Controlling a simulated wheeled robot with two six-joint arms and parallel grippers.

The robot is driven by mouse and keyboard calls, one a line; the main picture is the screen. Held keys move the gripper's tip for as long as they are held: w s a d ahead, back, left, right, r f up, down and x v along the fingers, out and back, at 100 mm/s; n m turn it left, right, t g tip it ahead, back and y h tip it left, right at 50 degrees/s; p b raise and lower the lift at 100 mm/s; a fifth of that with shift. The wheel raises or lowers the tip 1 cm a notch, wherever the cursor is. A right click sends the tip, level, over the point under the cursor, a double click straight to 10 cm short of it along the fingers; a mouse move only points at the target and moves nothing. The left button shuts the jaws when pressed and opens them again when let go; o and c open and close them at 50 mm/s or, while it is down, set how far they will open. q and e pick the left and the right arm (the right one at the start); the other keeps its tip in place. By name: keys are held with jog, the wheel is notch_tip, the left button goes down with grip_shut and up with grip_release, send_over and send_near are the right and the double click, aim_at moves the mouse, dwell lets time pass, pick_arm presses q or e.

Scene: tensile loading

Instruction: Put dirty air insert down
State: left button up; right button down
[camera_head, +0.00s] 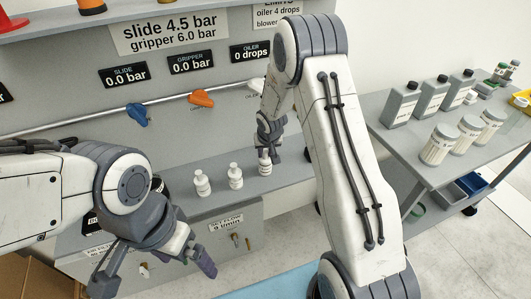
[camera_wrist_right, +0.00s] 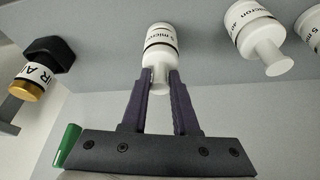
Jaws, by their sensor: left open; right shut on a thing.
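My right gripper (camera_head: 268,150) is shut on a white insert (camera_head: 265,168) with dark bands. The insert is at the right end of a row on the grey bench shelf (camera_head: 300,172). In the right wrist view, the fingers (camera_wrist_right: 160,82) pinch the narrow neck of this insert (camera_wrist_right: 160,42), whose label reads "5 micron". It looks upright at shelf level; I cannot tell if its base touches. Two similar white inserts stand beside it, one in the middle (camera_head: 235,177) and one on the left (camera_head: 202,184). My left gripper (camera_head: 152,272) is open and empty, low in front of the bench.
A blue valve handle (camera_head: 137,113) and an orange one (camera_head: 202,98) sit on a pipe above the shelf. A side table (camera_head: 400,140) at right bears grey bottles (camera_head: 401,103) and white jars (camera_head: 439,145). In the wrist view, a black fitting with a gold end (camera_wrist_right: 45,65) is left.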

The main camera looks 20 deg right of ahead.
jog(key=shift+f, duration=0.2)
jog(key=c, duration=0.7)
grip_release()
jog(key=shift+r, duration=0.1)
jog(key=shift+r, duration=0.25)
jog(key=d+p+v, duration=0.1)
jog(key=v, duration=1)
jog(key=s+a+r+n+g, duration=0.1)
jog(key=s+a+r+n, duration=0.3)
jog(key=s+a, duration=0.55)
jog(key=s+a+r+n+g, duration=0.1)
jog(key=s+a+n, duration=0.1)
jog(key=s, duration=0.5)
jog(key=s+a+r+n+g+y, duration=0.1)
jog(key=s+a+r, duration=0.1)
jog(key=s, duration=0.6)
jog(key=s+a+r+n+g, duration=0.1)
jog(key=s+a, duration=0.3)
jog(key=s, duration=0.4)
jog(key=shift+a+r+n+y, duration=0.35)
jog(key=shift+r+n, duration=0.3)
jog(key=shift+n, duration=0.15)
